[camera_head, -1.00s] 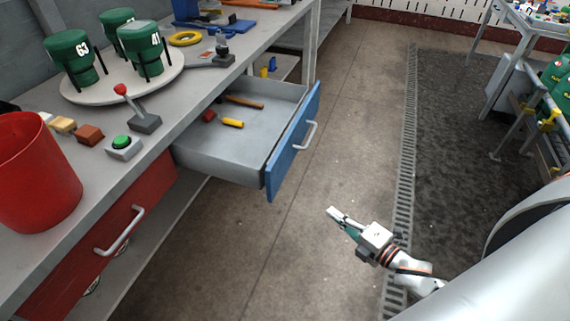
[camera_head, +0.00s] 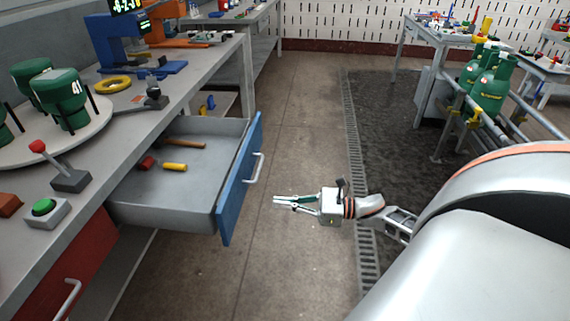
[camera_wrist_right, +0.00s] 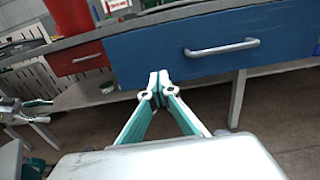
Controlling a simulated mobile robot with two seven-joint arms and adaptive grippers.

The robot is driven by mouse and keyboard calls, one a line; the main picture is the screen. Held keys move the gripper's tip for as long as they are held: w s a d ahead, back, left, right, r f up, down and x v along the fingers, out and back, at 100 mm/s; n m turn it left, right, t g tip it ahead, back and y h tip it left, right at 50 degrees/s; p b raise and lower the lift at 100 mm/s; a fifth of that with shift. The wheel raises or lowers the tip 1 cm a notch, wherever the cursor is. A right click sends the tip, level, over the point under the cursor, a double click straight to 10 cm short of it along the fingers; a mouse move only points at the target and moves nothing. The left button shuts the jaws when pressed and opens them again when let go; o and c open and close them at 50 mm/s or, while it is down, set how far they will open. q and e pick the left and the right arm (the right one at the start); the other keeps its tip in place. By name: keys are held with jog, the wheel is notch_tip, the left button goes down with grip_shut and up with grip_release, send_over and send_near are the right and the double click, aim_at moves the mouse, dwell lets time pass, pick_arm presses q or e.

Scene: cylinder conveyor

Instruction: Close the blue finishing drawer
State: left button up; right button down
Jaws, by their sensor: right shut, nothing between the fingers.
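The blue drawer (camera_head: 241,180) stands pulled out from the grey workbench, with tools lying inside it. Its blue front and grey handle (camera_head: 256,168) face right, toward my right gripper. My right gripper (camera_head: 276,201) is shut and empty, apart from the drawer front and a little to the right of it. In the right wrist view the blue drawer front (camera_wrist_right: 215,48) and its handle (camera_wrist_right: 222,47) lie ahead of the shut fingertips (camera_wrist_right: 158,88), with the handle right of them. My left gripper is not in the head view; a gripper shows at the left edge of the right wrist view (camera_wrist_right: 22,112).
A red drawer (camera_head: 70,270) below the bench looks shut. On the bench (camera_head: 115,140) stand green canisters on a round plate, a lever and a green button. Green gas bottles (camera_head: 490,85) stand on the right. The floor between drawer and gripper is clear.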

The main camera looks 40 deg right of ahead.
aim_at(237, 198)
jog(key=p+x, duration=0.1)
jog(key=x, duration=0.8)
jog(key=shift+w+a, duration=0.2)
jog(key=shift+a, duration=0.05)
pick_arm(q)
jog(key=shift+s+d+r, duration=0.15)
pick_arm(e)
jog(key=shift+w+a, duration=0.15)
jog(key=shift+w, duration=0.05)
